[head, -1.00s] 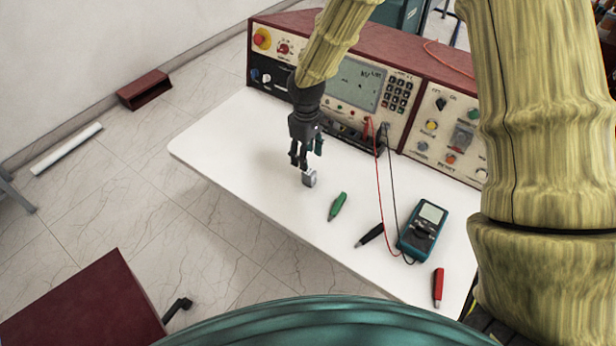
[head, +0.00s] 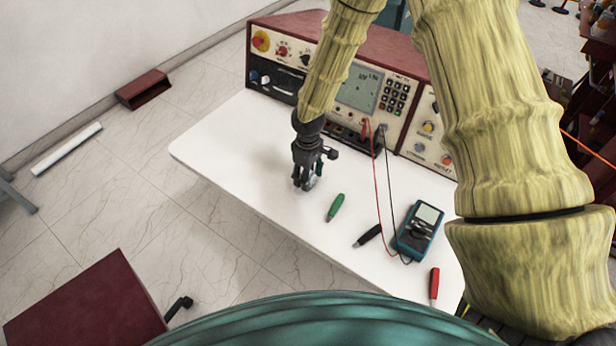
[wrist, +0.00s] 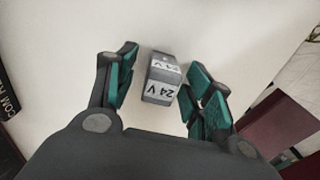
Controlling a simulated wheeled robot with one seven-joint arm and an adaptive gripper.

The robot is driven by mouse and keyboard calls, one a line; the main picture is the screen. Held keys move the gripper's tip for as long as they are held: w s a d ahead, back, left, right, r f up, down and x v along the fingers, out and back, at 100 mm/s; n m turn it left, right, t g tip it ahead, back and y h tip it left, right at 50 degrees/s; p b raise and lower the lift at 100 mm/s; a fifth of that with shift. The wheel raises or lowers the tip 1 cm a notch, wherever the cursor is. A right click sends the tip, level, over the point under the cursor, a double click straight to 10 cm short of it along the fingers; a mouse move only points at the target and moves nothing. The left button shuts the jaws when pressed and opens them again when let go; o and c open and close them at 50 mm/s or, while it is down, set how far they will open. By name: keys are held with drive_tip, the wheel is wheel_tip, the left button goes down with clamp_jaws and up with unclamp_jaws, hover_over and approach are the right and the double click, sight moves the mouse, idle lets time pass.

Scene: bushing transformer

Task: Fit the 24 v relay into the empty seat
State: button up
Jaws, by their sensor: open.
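The 24 V relay (wrist: 160,78) is a small grey block with white labels reading "24 V", standing on the white table. In the wrist view it lies between the two teal fingertips of my gripper (wrist: 158,84), with a visible gap on each side. In the head view my gripper (head: 304,184) is low over the table and open, and it hides most of the relay. No empty seat can be made out clearly in these frames.
A control console (head: 350,85) stands along the table's back edge. A green clip (head: 335,207), a black clip (head: 368,235), a multimeter (head: 420,230) with leads and a red clip (head: 434,285) lie to the right. The white table (head: 225,140) is clear on the left.

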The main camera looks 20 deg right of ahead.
drive_tip(key=shift+f, duration=0.15)
drive_tip(key=shift+c, duration=0.4)
clamp_jaws()
